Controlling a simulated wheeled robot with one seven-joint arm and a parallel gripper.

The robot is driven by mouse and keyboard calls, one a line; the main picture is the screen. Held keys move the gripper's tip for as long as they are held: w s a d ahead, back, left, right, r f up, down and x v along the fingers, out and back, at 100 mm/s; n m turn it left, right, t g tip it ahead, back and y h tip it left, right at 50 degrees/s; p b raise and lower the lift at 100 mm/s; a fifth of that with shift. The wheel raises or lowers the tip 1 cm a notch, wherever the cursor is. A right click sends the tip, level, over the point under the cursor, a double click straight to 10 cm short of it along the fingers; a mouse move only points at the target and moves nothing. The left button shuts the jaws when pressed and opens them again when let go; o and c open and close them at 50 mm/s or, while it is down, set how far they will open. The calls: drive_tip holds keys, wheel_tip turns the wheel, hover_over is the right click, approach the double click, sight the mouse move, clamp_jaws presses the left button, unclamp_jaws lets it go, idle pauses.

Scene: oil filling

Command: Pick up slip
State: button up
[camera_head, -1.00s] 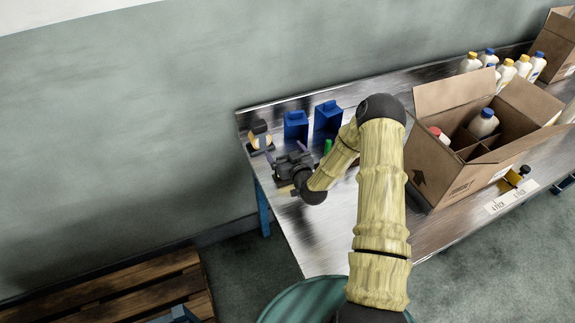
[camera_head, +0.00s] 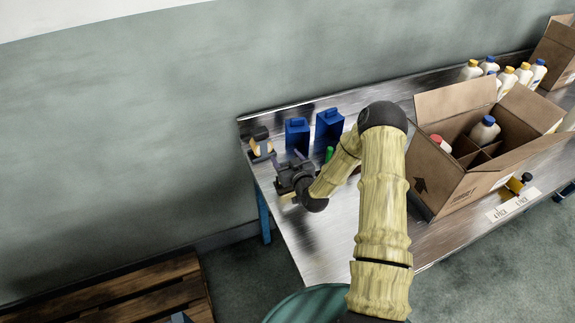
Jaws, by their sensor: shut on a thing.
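My gripper (camera_head: 286,160) is at the left end of the metal table, right beside a small dark device with a pale, orange-edged roll (camera_head: 262,146). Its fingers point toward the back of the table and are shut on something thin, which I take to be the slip. The slip itself is too small to make out between the fingers. Two white paper pieces with dark print (camera_head: 514,205) lie at the table's front edge on the right, far from my gripper.
Two blue canisters (camera_head: 298,136) (camera_head: 329,124) stand just behind my gripper, with a green item (camera_head: 329,154) near them. An open cardboard box (camera_head: 455,186) with bottles is on the right. More bottles (camera_head: 507,78) stand behind it. The table's front left is clear.

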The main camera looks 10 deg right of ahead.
wheel_tip(320, 180, up, 10)
drive_tip(key=b, duration=0.1)
drive_tip(key=shift+b, duration=0.35)
idle(0.5)
